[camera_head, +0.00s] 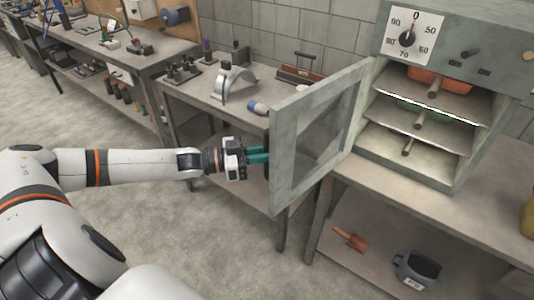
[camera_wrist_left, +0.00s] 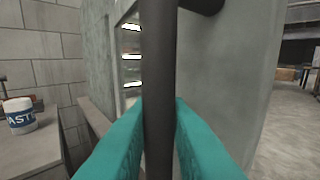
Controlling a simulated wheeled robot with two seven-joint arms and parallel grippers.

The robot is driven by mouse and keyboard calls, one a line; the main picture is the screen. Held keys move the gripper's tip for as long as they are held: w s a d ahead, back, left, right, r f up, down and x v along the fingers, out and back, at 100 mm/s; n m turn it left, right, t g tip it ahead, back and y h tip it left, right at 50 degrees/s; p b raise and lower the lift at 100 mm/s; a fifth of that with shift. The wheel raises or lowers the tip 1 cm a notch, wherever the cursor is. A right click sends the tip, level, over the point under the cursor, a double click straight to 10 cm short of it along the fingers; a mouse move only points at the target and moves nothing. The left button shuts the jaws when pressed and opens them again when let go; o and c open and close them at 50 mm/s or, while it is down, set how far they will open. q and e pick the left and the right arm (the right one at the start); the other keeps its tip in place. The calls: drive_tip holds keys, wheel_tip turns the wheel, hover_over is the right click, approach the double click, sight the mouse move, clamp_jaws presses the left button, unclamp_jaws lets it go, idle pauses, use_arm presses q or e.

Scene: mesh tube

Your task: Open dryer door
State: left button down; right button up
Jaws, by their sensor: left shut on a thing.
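The dryer (camera_head: 452,165) is a grey-green cabinet with a temperature dial at the top right in the head view. Its door (camera_head: 282,150) stands wide open, swung out to the left, with a window in its frame. My left gripper (camera_head: 262,157) is at the door's outer edge. In the left wrist view, its teal fingers (camera_wrist_left: 158,135) are shut on a dark vertical handle bar (camera_wrist_left: 158,80). My right gripper is not in view.
Inside the dryer are shelves (camera_head: 425,115) with rods and orange and green items. A workbench (camera_head: 190,92) with tools and a metal arch stands behind the door. A red scoop (camera_head: 349,239) and a dark container (camera_head: 416,269) lie on the lower shelf. Open floor lies left.

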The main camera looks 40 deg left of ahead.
use_arm(q)
drive_tip(key=c, duration=1.7)
unclamp_jaws()
drive_tip(key=shift+r, duration=0.1)
drive_tip(key=shift+c, duration=0.2)
drive_tip(key=o, duration=0.3)
drive_tip(key=shift+w+d, duration=0.1)
drive_tip(key=shift+w, duration=0.1)
drive_tip(key=v, duration=1.2)
